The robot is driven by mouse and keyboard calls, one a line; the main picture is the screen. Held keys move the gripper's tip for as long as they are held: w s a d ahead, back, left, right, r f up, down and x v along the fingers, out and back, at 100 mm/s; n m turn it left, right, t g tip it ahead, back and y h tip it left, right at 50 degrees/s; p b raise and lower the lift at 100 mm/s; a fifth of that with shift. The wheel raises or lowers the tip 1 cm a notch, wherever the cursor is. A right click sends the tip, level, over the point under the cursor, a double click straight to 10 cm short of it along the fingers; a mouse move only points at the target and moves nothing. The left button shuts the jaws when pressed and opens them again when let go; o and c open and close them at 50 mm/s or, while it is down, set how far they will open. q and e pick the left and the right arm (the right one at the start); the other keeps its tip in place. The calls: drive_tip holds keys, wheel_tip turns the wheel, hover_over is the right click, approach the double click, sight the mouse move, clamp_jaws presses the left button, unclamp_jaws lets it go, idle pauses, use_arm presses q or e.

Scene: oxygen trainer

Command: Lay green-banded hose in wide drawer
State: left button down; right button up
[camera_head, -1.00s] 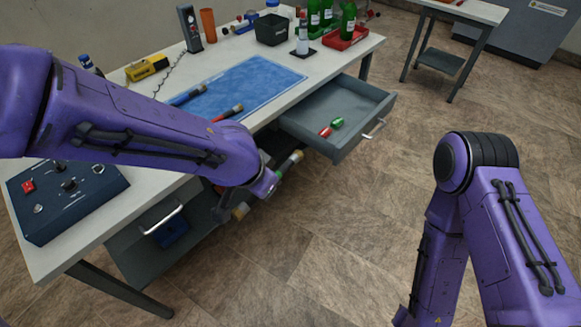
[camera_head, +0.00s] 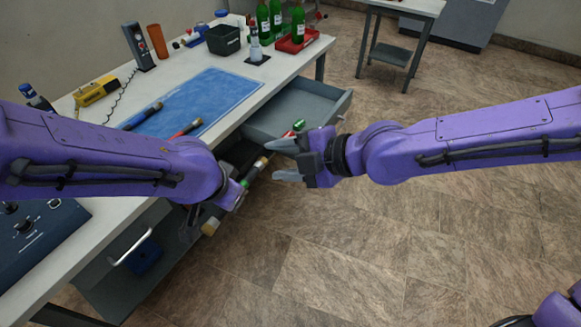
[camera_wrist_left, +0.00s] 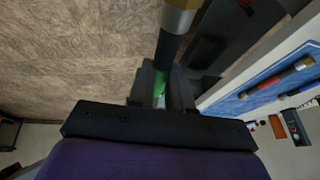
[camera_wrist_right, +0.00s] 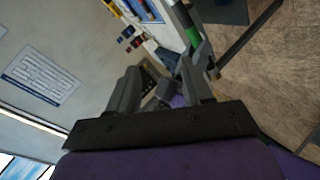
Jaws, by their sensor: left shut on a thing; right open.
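The green-banded hose (camera_head: 257,168) is dark with brass-coloured ends and slants beside the bench front. My left gripper (camera_wrist_left: 158,88) is shut on it near the green band (camera_head: 244,183); in the left wrist view the hose (camera_wrist_left: 170,48) runs away between the fingers. My right gripper (camera_head: 286,160) is open and empty, its fingers pointing left, just right of the hose's upper end. The hose's green band also shows in the right wrist view (camera_wrist_right: 193,36). The wide drawer (camera_head: 342,103) stands pulled out behind my right gripper, which hides part of its front and handle.
A blue mat (camera_head: 215,92) on the bench bears a blue-banded hose (camera_head: 142,116) and a red-banded hose (camera_head: 187,128). Green bottles stand in a red tray (camera_head: 298,43). Open floor lies right.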

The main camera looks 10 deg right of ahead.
sight(249, 176)
use_arm(q)
drive_tip(key=shift+w, duration=0.15)
use_arm(e)
drive_tip(key=w+a+f+n, duration=0.1)
drive_tip(key=a+f, duration=0.1)
drive_tip(key=f, duration=0.1)
drive_tip(key=w+a+f+n+h, duration=0.1)
drive_tip(key=w+a+f+n, duration=0.1)
drive_tip(key=f, duration=0.1)
drive_tip(key=w+a+f+n+g, duration=0.1)
drive_tip(key=w+a+f+n, duration=0.1)
drive_tip(key=a+f, duration=0.1)
drive_tip(key=shift+f+h, duration=0.3)
drive_tip(key=shift+f, duration=0.1)
clamp_jaws()
use_arm(q)
drive_tip(key=c, duration=1)
unclamp_jaws()
use_arm(e)
drive_tip(key=shift+r, duration=0.1)
use_arm(q)
drive_tip(key=shift+o, duration=0.2)
